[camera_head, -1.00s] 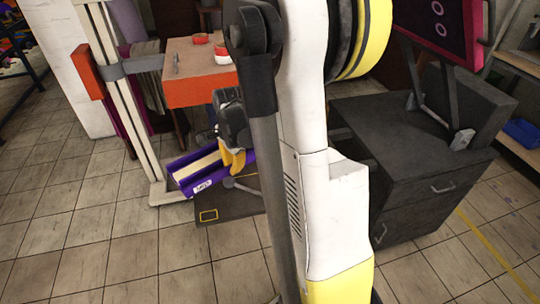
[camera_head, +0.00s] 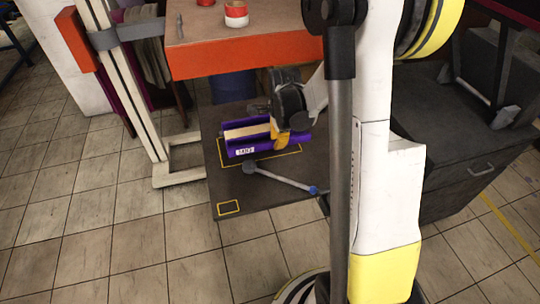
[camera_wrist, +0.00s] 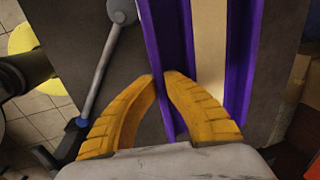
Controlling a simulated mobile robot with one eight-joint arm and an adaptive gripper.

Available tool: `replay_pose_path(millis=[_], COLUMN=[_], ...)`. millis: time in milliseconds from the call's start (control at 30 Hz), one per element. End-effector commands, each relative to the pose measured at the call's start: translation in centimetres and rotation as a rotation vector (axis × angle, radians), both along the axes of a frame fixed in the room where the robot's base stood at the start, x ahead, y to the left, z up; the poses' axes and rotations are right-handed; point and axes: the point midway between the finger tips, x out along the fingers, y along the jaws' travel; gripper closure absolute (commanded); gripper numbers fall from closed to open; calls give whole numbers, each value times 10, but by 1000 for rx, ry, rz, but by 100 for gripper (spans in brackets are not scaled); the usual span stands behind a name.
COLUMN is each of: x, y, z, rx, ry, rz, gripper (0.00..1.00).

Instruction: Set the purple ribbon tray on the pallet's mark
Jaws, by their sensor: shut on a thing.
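The purple ribbon tray (camera_head: 246,142) has a pale strip along its inside and a white label on its near side. My gripper (camera_head: 283,136) is shut on the tray's near wall, toward its right end. In the wrist view the yellow fingers (camera_wrist: 164,84) pinch the tray's purple wall (camera_wrist: 172,50). The dark pallet (camera_head: 275,200) lies on the floor below. A yellow rectangular mark (camera_head: 224,160) on it shows around the tray, partly hidden by it. I cannot tell whether the tray touches the pallet.
A grey bar (camera_head: 280,178) with a blue end lies on the pallet in front of the tray. A smaller yellow rectangle (camera_head: 229,208) is at the pallet's near left corner. An orange-edged table (camera_head: 245,60) stands behind, and a cream post (camera_head: 125,85) at left.

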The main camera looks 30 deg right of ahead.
Motion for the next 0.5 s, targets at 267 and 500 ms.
replay_pose_path(millis=[267,500], x=[16,16], y=[20,19], z=[-18,-53], rx=[-1,-1], ry=[0,-1], rz=[0,-1], gripper=[100,100])
